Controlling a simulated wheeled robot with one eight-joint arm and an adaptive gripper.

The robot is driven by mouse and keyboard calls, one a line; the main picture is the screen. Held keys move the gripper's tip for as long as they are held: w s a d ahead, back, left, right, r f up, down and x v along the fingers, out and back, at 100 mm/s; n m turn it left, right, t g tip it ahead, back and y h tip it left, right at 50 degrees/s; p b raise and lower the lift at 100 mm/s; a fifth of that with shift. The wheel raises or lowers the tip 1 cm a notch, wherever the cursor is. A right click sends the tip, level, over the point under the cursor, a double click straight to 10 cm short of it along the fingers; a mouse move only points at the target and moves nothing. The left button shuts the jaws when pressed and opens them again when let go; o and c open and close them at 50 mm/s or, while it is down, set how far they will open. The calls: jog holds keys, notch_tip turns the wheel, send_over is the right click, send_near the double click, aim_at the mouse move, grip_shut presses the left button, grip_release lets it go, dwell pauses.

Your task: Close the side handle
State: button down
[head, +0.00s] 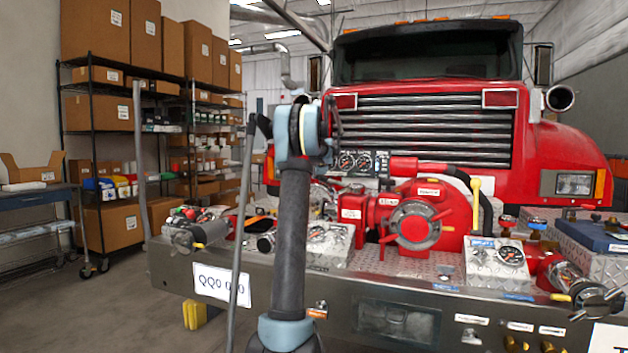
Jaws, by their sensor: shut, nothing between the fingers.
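The red pump (415,215) sits in the middle of the truck's bumper deck. A yellow-topped lever (475,203) stands upright at its right. At the bumper's right end is a silver-capped side outlet (568,280) with a dark handle (598,303) and a small yellow lever (560,297). At the left end is a grey-capped side outlet (190,236) with a small yellow piece. I cannot tell which of these is the side handle, or its exact position. My arm rises in front of the bumper, left of the pump. My gripper is hidden behind its upper joint.
The dark front bumper (340,300) spans the view, with gauge boxes (497,256) on its deck. My arm covers part of the deck between the left outlet and pump. A shelf rack (105,150) and cart (35,225) stand left. The left floor (110,315) is clear.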

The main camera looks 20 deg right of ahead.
jog(key=shift+w+d+r, duration=0.1)
jog(key=shift+w+d, duration=0.1)
jog(key=shift+d, duration=0.1)
